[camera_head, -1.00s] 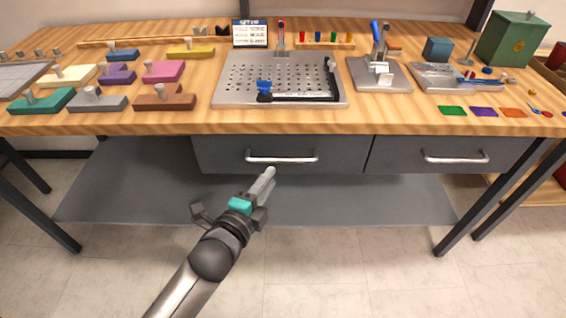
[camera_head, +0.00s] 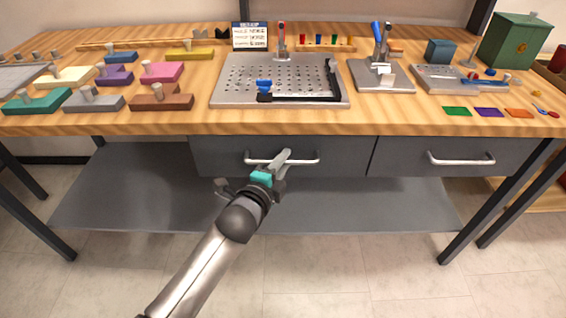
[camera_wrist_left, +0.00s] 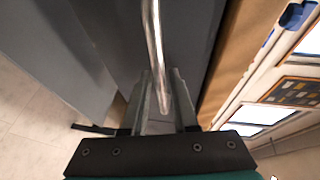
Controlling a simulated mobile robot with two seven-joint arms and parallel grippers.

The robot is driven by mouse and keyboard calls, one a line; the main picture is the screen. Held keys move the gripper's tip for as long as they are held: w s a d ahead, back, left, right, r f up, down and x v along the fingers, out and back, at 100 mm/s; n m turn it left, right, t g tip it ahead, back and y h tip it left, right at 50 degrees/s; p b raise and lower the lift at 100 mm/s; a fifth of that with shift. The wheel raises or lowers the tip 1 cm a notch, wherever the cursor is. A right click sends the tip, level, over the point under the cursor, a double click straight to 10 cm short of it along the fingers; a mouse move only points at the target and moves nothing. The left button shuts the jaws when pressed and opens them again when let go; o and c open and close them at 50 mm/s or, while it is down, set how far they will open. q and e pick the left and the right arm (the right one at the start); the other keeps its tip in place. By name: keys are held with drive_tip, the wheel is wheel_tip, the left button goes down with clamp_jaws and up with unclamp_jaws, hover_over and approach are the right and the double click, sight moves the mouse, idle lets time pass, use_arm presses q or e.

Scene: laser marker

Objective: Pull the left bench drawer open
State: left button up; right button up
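The left bench drawer (camera_head: 216,150) is a dark grey front under the wooden top. It looks shut, level with the drawer beside it. Its silver bar handle (camera_head: 309,161) runs across the middle of the front. My left gripper (camera_head: 284,157) is at the handle, its fingertips overlapping the bar in the head view. In the left wrist view the handle (camera_wrist_left: 154,35) runs between the two fingers of the gripper (camera_wrist_left: 162,82). The fingers stand apart, with a gap beside the bar. My right gripper is not in view.
The right drawer (camera_head: 405,154) with its own handle is shut. The bench top edge (camera_head: 300,127) overhangs the drawers. A grey lower shelf (camera_head: 130,190) lies below. Coloured blocks, a perforated plate (camera_head: 235,95) and other tools stand on top. The floor in front is clear.

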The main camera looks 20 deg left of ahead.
use_arm(q)
clamp_jaws()
idle(1.4)
